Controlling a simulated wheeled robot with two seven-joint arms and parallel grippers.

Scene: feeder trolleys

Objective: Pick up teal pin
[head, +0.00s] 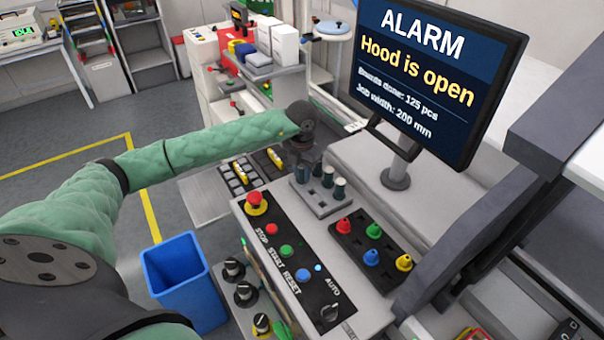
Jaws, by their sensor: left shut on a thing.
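My left arm reaches in from the left, and its left gripper (302,163) points down at the back-left end of a grey pin block (326,208) on the machine top. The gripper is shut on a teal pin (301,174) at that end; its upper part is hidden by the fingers. I cannot tell whether the pin's foot is still in the block. Other dark teal-grey pins (340,188) stand upright in the block just right of the gripper. My right gripper is out of view.
A black holder (371,247) with red, green, blue and yellow pieces stands to the right. The button panel (290,258) lies in front. The alarm monitor (437,75) rises behind on a stand (396,178). A blue bin (183,280) stands on the floor.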

